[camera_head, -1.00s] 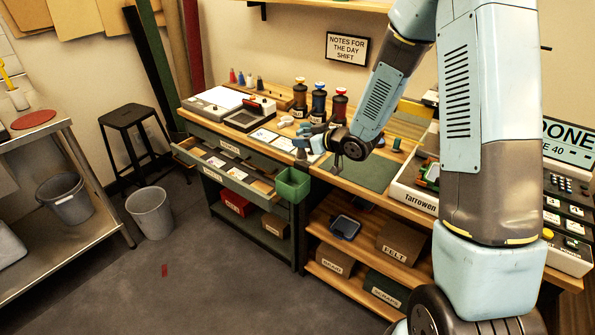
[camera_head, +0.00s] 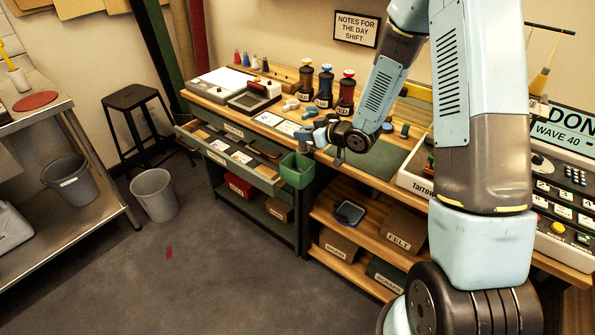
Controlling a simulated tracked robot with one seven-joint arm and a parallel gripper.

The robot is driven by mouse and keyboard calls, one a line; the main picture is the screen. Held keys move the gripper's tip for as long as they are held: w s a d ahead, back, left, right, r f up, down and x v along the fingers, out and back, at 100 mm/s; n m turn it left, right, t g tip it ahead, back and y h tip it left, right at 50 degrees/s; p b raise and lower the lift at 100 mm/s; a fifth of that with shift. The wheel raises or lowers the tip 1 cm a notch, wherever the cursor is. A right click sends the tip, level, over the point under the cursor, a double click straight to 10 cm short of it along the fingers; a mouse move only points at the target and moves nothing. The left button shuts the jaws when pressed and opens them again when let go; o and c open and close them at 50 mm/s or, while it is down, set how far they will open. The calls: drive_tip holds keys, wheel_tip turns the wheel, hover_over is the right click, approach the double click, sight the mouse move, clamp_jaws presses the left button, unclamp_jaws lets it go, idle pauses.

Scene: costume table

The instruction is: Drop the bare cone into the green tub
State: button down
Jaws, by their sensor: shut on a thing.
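The green tub (camera_head: 296,175) hangs at the front of the bench, by the right end of the open drawer. My gripper (camera_head: 307,136) is above the tub, near its back rim. It is shut on a small greyish thing, which looks like the bare cone (camera_head: 305,147). The cone is tiny here and partly hidden by the gripper, so its exact shape and its gap to the tub rim are hard to tell. The inside of the tub is mostly dark.
The open drawer (camera_head: 228,153) holds cards left of the tub. Several dark spools (camera_head: 326,88) stand on the bench behind my gripper. A green mat (camera_head: 375,160) lies to the right.

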drive_tip(key=shift+f, duration=0.1)
drive_tip(key=c, duration=0.9)
unclamp_jaws()
drive_tip(key=shift+s, duration=0.1)
drive_tip(key=v, duration=1.3)
drive_tip(key=shift+s+d, duration=0.15)
drive_tip(key=shift+d, duration=0.15)
